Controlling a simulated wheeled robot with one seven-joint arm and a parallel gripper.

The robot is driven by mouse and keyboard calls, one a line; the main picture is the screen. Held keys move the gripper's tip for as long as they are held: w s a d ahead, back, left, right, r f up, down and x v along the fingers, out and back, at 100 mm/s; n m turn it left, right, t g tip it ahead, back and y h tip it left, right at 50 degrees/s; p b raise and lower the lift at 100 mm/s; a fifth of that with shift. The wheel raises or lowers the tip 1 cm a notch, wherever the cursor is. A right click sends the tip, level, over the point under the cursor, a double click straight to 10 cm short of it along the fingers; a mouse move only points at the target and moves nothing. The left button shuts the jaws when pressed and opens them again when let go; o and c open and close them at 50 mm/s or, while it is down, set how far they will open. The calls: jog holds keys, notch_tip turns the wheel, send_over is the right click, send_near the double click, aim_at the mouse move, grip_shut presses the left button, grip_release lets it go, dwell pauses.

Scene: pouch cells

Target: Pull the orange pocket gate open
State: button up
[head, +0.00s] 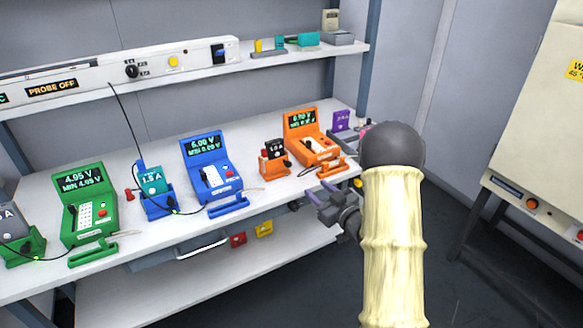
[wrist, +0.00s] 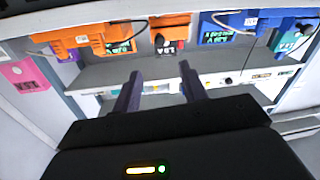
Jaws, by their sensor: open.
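The orange station (head: 312,148) stands on the bench's right part, with a lit display and an orange pocket gate (head: 332,171) low at its front right. The gate looks like a bar-shaped handle lying along the front; I cannot tell how far open it is. My gripper (head: 320,191) is open and empty, just in front of and slightly below the bench edge, apart from the gate. In the wrist view, my two purple fingers (wrist: 160,70) are spread with nothing between them. Orange station parts (wrist: 120,38) show inverted at the top left there; the gate is not clear among them.
An orange holder with a black cell (head: 274,160) sits left of the orange station. The blue station (head: 210,170) and green station (head: 88,210) stand further left. A purple block (head: 342,120) stands behind at right. A cream cabinet (head: 535,130) is at far right.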

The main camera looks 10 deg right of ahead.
aim_at(289, 165)
jog(key=x, duration=1.4)
jog(key=shift+w+a, duration=0.15)
grip_shut()
